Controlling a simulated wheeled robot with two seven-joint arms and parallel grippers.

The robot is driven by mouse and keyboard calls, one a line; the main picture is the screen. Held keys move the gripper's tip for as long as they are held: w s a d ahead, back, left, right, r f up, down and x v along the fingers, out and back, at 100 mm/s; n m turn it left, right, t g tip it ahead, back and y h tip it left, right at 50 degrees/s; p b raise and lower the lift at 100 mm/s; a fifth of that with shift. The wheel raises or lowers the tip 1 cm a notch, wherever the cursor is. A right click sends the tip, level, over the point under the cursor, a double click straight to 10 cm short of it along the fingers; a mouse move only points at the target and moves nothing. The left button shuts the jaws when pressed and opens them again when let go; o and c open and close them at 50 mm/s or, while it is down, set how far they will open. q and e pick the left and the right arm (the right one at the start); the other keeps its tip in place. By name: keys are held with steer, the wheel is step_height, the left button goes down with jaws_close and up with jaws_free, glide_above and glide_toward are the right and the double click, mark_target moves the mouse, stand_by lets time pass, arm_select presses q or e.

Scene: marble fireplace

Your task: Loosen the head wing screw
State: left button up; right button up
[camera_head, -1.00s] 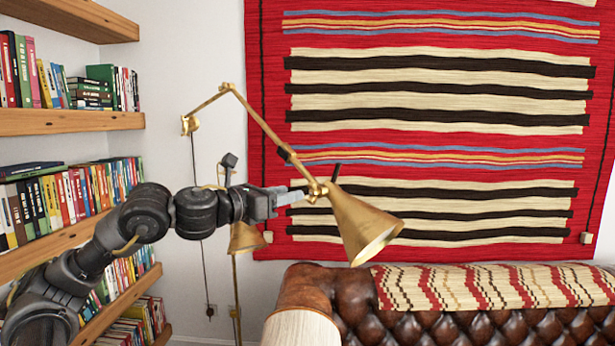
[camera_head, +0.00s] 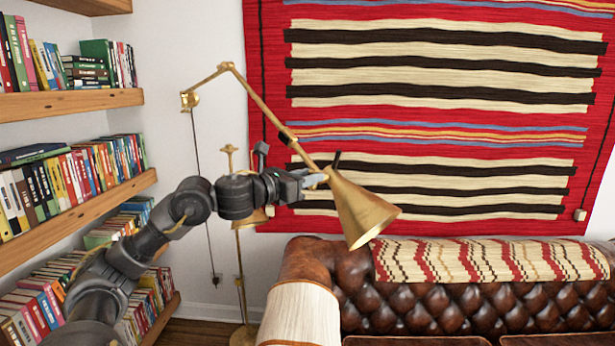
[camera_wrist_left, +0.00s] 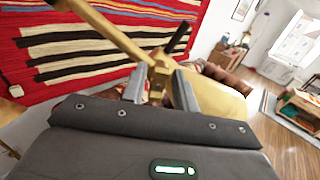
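A brass floor lamp has a jointed arm (camera_head: 262,108) and a cone-shaped head (camera_head: 360,212) hanging at its lower right end. The head (camera_wrist_left: 222,98) also shows in the left wrist view. My left gripper (camera_head: 318,180) is at the joint just above the head. In the left wrist view its two fingers (camera_wrist_left: 160,84) stand apart, with a small brass piece (camera_wrist_left: 157,84) of the joint between them. This may be the wing screw; its shape is not clear, and I cannot tell whether the fingers touch it. My right gripper is not in view.
Bookshelves (camera_head: 70,103) line the left side, close to my left arm. A brown leather sofa (camera_head: 440,310) stands below the lamp head, with a striped throw (camera_head: 490,260) over its back. A striped red rug (camera_head: 440,130) hangs behind the lamp.

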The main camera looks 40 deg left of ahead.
arm_select(q)
jaws_close()
steer(key=shift+n, duration=0.4)
steer(key=n, duration=0.5)
steer(key=a+n, duration=0.1)
steer(key=n, duration=0.5)
steer(key=f+n, duration=0.1)
steer(key=n, duration=0.5)
steer(key=shift+w+a+b, duration=0.1)
steer(key=shift+a+b, duration=0.05)
steer(key=shift+b, duration=0.25)
steer(key=shift+o, duration=1.5)
jaws_free()
steer(key=shift+f, duration=0.1)
